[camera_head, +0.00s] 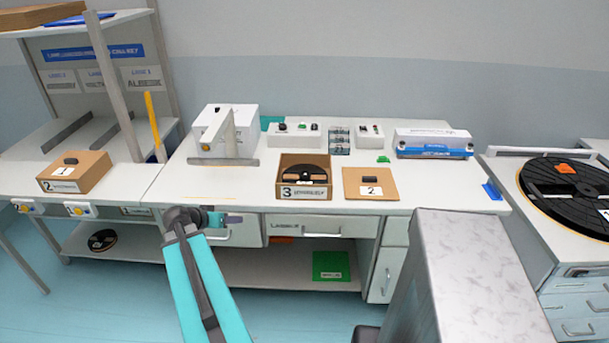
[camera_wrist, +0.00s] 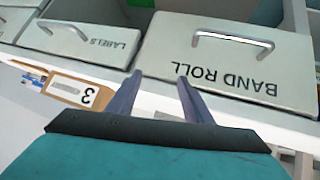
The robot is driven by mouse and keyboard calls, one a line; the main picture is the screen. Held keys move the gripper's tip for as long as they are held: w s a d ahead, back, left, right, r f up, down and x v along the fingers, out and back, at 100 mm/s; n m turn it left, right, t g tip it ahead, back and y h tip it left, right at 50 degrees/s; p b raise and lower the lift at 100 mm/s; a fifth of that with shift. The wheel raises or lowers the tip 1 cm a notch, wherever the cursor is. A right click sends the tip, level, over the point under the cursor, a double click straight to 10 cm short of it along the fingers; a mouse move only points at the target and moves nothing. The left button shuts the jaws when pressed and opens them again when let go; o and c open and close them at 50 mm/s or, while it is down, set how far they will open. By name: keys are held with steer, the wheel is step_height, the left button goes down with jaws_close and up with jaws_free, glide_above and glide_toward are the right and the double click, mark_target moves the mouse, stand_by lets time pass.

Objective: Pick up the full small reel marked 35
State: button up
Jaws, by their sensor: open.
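No number 35 can be read on any reel. A small black reel (camera_head: 305,174) lies in the open cardboard box marked 3 (camera_head: 303,192) on the middle bench. Another small dark reel (camera_head: 102,240) lies on the lower shelf at the left. My gripper (camera_head: 226,219) is in front of the bench's drawers, below and left of box 3, apart from both reels. In the wrist view my gripper (camera_wrist: 160,78) is open, with nothing between the fingers. That view shows drawer fronts and a cardboard piece marked 3 (camera_wrist: 80,90), but no reel.
A white press-like device (camera_head: 225,135) and small boxes stand behind. A grey block-like surface (camera_head: 480,280) fills the front right. The bench's front strip is mostly clear.

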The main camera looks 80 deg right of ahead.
steer(key=s+d+r+m+g+h, duration=0.1)
steer(key=s+d+r+m, duration=0.1)
steer(key=s+d+r, duration=0.3)
steer(key=s+d+r+m+g+h, duration=0.1)
steer(key=s+d+r, duration=0.4)
steer(key=s, duration=0.6)
step_height(320, 180, up, 2)
steer(key=shift+d+m+g+p, duration=0.3)
steer(key=shift+m+g, duration=0.2)
steer(key=shift+m, duration=0.5)
steer(key=shift+s, duration=0.1)
steer(key=p, duration=0.3)
glide_toward(307, 173)
steer(key=shift+d, duration=0.1)
steer(key=shift+r+p+x, duration=0.2)
steer(key=shift+p+x, duration=0.6)
steer(key=shift+x, duration=0.35)
steer(key=shift+p+x, duration=0.65)
steer(key=shift+x, duration=0.9)
steer(key=shift+f, duration=0.1)
steer(key=shift+c, duration=0.3)
